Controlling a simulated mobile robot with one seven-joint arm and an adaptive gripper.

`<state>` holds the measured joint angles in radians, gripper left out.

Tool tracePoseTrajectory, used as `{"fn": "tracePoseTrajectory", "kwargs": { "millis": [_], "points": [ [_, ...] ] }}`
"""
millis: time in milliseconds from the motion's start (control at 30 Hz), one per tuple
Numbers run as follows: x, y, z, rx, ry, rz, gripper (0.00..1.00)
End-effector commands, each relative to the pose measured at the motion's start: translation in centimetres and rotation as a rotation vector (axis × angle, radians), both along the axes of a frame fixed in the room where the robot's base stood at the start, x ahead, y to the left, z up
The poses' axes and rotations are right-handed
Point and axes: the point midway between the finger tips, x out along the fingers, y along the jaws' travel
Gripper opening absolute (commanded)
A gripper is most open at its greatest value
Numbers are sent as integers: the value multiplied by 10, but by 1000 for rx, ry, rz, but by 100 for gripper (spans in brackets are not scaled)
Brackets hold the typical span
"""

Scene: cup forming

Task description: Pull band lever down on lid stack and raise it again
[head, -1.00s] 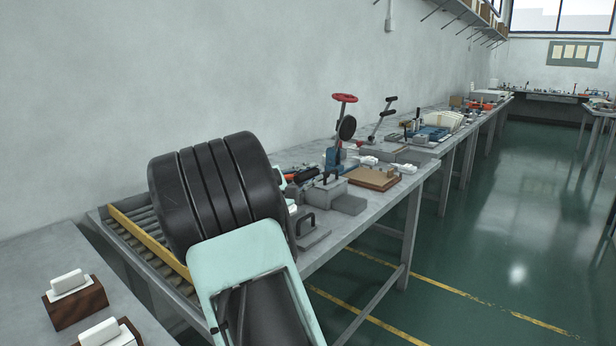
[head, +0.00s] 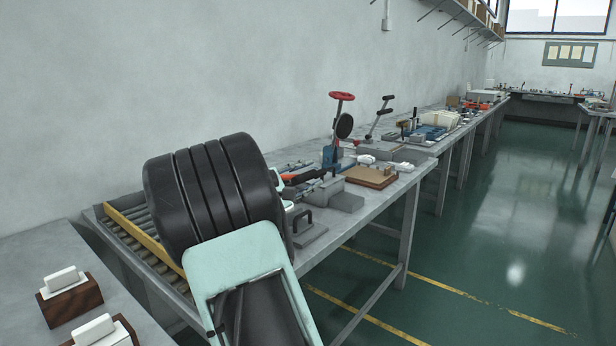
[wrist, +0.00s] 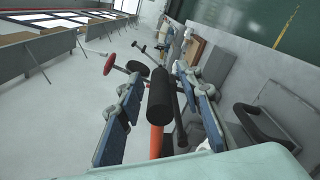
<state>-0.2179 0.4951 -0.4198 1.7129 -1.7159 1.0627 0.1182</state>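A lever with a black cylindrical grip (wrist: 160,98) and an orange part (wrist: 156,140) lies between my fingers in the wrist view. It also shows small in the head view as an orange and black bar (head: 304,176) just right of my dark arm. My gripper (wrist: 163,108) is open, with one blue-padded finger on each side of the grip. A gap shows on both sides, though contact low down cannot be told. In the head view my arm hides most of the gripper. I cannot make out the lid stack clearly.
A stand with a red handwheel (head: 342,96) and a black disc (head: 344,126) rises behind the lever. A grey block with a black handle (head: 306,232) and a brown board (head: 371,177) lie on the bench. The aisle floor (head: 500,250) is clear.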

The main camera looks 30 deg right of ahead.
Motion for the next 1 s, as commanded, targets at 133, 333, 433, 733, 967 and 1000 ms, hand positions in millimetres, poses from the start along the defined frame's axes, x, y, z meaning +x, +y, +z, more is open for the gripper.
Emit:
{"fn": "tracePoseTrajectory", "kwargs": {
  "millis": [133, 333, 433, 733, 967, 1000],
  "points": [
    [0, 0, 0, 1, -2, 0, 33],
    [-5, 19, 1, 2, -3, 3, 33],
    [-12, 39, 1, 1, -3, 4, 33],
    [-32, 95, 0, 1, -1, 3, 33],
    [-39, 113, 0, 0, -1, 0, 33],
    [-40, 114, 0, 0, -1, 0, 33]
  ]
}}
